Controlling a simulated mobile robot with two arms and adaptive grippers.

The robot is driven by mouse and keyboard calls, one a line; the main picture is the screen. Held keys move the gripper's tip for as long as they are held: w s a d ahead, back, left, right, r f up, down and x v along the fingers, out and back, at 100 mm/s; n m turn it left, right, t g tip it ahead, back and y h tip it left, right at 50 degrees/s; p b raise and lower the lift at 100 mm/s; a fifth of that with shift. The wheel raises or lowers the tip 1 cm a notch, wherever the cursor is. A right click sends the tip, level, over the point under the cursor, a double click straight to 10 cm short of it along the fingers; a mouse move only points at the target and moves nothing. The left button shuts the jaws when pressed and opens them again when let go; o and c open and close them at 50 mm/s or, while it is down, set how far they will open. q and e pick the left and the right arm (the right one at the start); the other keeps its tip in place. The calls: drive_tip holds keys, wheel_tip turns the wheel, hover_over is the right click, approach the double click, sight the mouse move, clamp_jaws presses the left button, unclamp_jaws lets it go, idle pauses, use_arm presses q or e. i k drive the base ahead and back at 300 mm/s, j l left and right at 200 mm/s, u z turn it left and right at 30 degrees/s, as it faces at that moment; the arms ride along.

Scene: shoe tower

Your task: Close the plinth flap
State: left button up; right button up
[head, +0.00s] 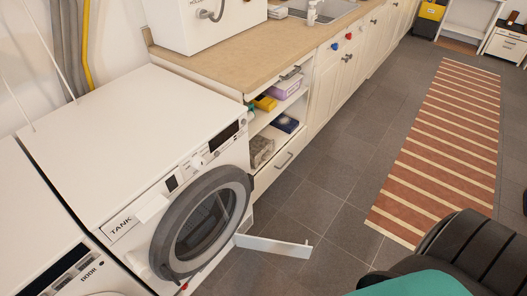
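The plinth flap (274,245) is a narrow white panel at the foot of the white washing machine (115,130) marked TANK. It stands open, swung out from the machine's lower right front corner over the floor. A small red part (184,287) shows low on the machine's front, near the bottom edge of the view. The round door (203,225) with its grey ring is above the flap and hides part of the machine's base. Neither of my grippers is in view.
A second white machine (40,250) marked DOOR stands at the left. An open shelf unit (262,125) with boxes is right of the washing machine, under the wooden counter (240,50). Grey tiled floor (335,190) is clear up to a striped rug (440,150).

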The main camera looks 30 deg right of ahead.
sight(304, 251)
drive_tip(key=l+u, duration=0.1)
drive_tip(key=u, duration=0.4)
drive_tip(key=l+u, duration=0.15)
drive_tip(key=u, duration=0.3)
drive_tip(key=k+l+u, duration=0.1)
drive_tip(key=l+u, duration=0.15)
drive_tip(key=k+l+u, duration=0.2)
drive_tip(key=l, duration=0.25)
drive_tip(key=l+u, duration=0.25)
drive_tip(key=k+l+u, duration=0.2)
drive_tip(key=l, duration=0.2)
drive_tip(key=k+l+u, duration=0.2)
drive_tip(key=k+l, duration=0.65)
drive_tip(key=l, duration=0.3)
drive_tip(key=k+l+u, duration=0.15)
drive_tip(key=k+l, duration=0.8)
